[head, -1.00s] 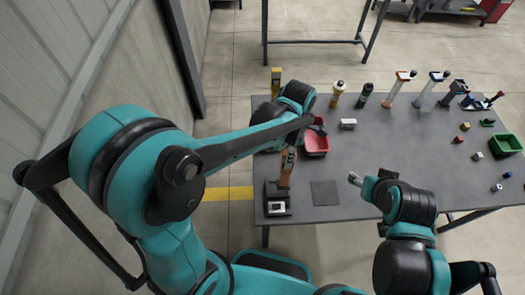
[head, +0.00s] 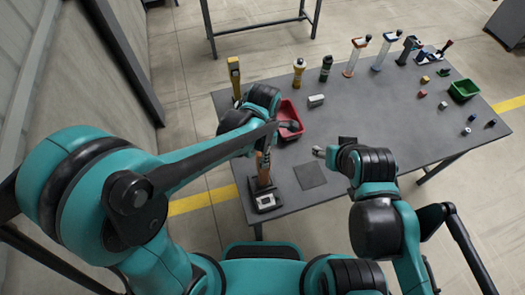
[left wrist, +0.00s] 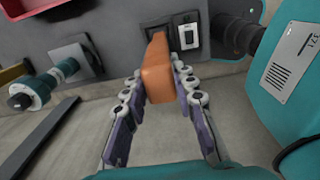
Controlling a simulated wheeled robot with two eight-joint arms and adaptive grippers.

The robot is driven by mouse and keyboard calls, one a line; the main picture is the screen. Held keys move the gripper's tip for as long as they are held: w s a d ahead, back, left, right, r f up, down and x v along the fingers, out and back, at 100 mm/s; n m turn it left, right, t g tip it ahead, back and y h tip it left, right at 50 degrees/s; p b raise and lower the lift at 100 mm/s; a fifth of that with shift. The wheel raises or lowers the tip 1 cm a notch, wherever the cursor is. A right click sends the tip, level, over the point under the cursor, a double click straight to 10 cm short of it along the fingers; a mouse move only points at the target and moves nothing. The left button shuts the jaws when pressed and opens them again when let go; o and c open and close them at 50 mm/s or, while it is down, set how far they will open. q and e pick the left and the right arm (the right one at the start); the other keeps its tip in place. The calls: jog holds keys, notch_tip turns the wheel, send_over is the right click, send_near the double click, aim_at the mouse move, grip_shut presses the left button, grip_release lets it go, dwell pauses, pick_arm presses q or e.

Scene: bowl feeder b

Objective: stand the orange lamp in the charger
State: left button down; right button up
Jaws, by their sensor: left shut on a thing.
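The orange lamp (head: 263,168) is upright or nearly so at the table's near left corner. My left gripper (head: 264,150) is shut on its upper part; in the left wrist view both fingers (left wrist: 162,92) flank the orange body (left wrist: 157,72). The charger (head: 265,200), a black base with a white panel, is directly below the lamp. It also shows in the left wrist view (left wrist: 187,36), beside the lamp's far end. Whether the lamp's foot sits in it or just above, I cannot tell. My right gripper (head: 318,152) hangs above the table, apart from the lamp; its jaw opening is too small to judge.
A grey square mat (head: 310,175) lies right of the charger. A red bin (head: 289,113) is behind the left gripper. A yellow tool (head: 234,75), bottles (head: 299,70) and several other items line the back. A green bin (head: 464,89) is at far right.

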pick_arm(q)
jog(key=c, duration=1.3)
grip_release()
jog(key=shift+w+a+f, duration=0.1)
jog(key=shift+w+a, duration=0.05)
jog(key=shift+a, duration=0.1)
jog(key=shift+c, duration=0.2)
jog(key=shift+o, duration=0.6)
jog(key=shift+w+a, duration=0.1)
jog(key=shift+a, duration=0.05)
jog(key=shift+d, duration=0.2)
jog(key=shift+r+p, duration=0.3)
jog(key=shift+p, duration=0.05)
notch_tip(320, 180, up, 12)
jog(key=p, duration=0.2)
jog(key=s+a+m+t, duration=0.2)
jog(key=a+m+t, duration=0.1)
jog(key=a+m, duration=0.6)
jog(key=s+a+m+t, duration=0.3)
jog(key=a+m, duration=0.6)
jog(key=m, duration=0.3)
jog(key=shift+s+r+m+t, duration=0.3)
jog(key=shift+r+t, duration=0.1)
jog(key=shift+t, duration=0.2)
pick_arm(e)
jog(key=shift+w+a+r, duration=0.1)
jog(key=shift+a+r, duration=0.05)
jog(key=shift+r, duration=0.5)
jog(key=shift+w+a+r, duration=0.1)
jog(key=shift+r, duration=0.5)
